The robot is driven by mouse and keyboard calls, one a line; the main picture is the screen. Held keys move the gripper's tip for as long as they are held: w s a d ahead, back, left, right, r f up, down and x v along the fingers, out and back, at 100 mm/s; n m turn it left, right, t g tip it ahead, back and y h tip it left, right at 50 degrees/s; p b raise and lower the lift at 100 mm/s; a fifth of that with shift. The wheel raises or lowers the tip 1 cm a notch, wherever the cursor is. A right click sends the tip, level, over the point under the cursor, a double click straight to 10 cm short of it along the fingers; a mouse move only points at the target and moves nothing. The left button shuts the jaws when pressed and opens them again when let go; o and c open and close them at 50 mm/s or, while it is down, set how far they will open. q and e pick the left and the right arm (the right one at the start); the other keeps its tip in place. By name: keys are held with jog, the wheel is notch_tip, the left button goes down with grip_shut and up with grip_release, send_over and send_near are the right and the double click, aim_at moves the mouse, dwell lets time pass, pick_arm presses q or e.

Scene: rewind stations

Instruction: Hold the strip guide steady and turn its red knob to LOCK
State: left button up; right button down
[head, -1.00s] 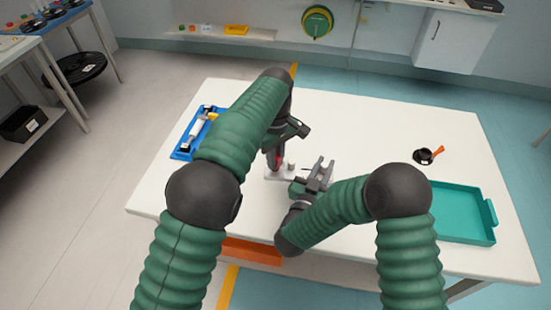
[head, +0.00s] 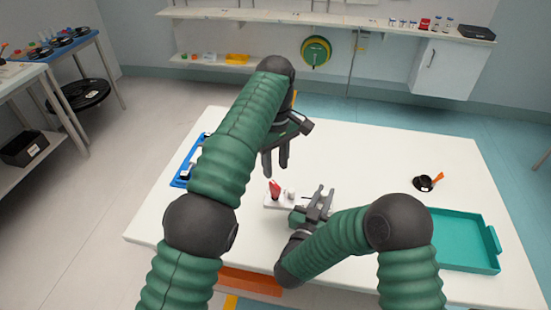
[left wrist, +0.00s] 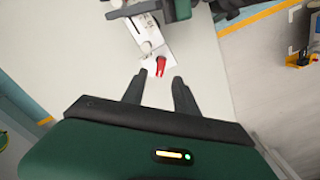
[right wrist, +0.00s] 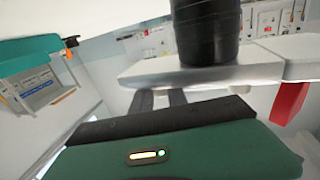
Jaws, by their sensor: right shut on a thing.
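The strip guide (head: 283,202) is a pale bar lying near the table's front edge. Its red knob (head: 275,189) stands at the left end beside a small white post; the knob also shows in the left wrist view (left wrist: 161,66). Lettering near it is too small to read. My left gripper (head: 276,168) is open and empty just above the knob, its fingers apart and clear of it. My right gripper (head: 320,204) is shut on the right part of the guide. In the right wrist view the guide (right wrist: 150,70) sits at the fingertips, with the knob (right wrist: 290,100) at the right.
A blue tray (head: 182,174) lies to the left, partly behind my left arm. A teal tray (head: 465,240) lies at the right, and a small black round part (head: 423,183) with an orange piece lies behind it. The table's back middle is clear.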

pick_arm(q)
jog(key=shift+r, duration=1.3)
pick_arm(e)
jog(key=c, duration=1.2)
grip_release()
jog(key=shift+c, duration=0.2)
